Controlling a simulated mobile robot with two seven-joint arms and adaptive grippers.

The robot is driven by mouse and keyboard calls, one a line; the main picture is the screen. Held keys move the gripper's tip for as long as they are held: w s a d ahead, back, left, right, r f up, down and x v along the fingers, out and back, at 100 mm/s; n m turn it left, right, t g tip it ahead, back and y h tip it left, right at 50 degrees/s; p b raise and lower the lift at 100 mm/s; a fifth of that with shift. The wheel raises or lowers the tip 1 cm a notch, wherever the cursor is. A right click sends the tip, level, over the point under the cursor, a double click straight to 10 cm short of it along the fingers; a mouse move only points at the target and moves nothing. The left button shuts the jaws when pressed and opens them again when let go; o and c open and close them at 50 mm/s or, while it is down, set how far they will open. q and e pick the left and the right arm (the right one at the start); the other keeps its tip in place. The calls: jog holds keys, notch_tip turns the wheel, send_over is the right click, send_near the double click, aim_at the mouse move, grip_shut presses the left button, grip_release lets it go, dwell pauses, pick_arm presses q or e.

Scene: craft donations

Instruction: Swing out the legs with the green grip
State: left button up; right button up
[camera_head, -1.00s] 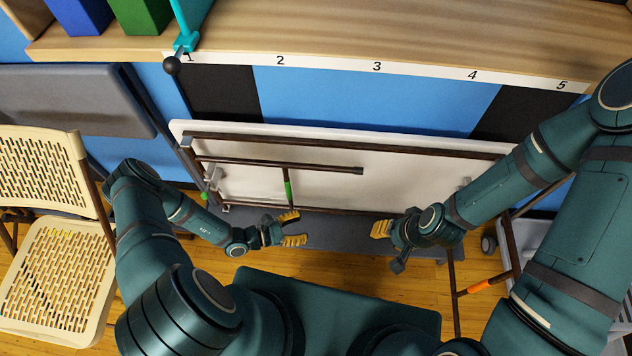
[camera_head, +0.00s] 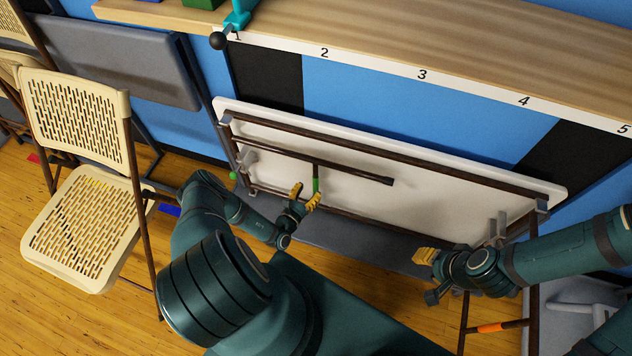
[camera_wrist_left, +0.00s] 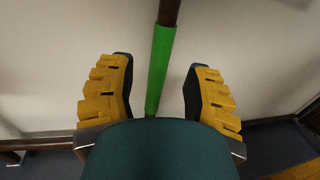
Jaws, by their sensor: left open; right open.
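A white folding table (camera_head: 440,200) stands on its edge against the wall, its underside and brown frame bars facing me. The green grip (camera_head: 316,180) is a sleeve on a short bar of the folded legs (camera_head: 290,152). My left gripper (camera_head: 305,198) is open, with its yellow fingers close to the green grip. In the left wrist view the green grip (camera_wrist_left: 160,68) lies between the two open fingers, apart from both. My right gripper (camera_head: 428,262) is open near the table's lower right part. An orange grip (camera_head: 490,327) shows on another leg bar, which is swung out toward me.
A wooden shelf (camera_head: 400,42) with numbers on its edge runs above the table. A beige folding chair (camera_head: 85,215) stands at the left, beside a grey folded panel (camera_head: 130,62). A grey ledge (camera_head: 375,248) lies under the table.

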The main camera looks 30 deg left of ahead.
aim_at(314, 183)
pick_arm(q)
jog(key=shift+w+b, duration=0.45)
jog(key=shift+w, duration=2.25)
jog(key=shift+c, duration=0.4)
grip_shut()
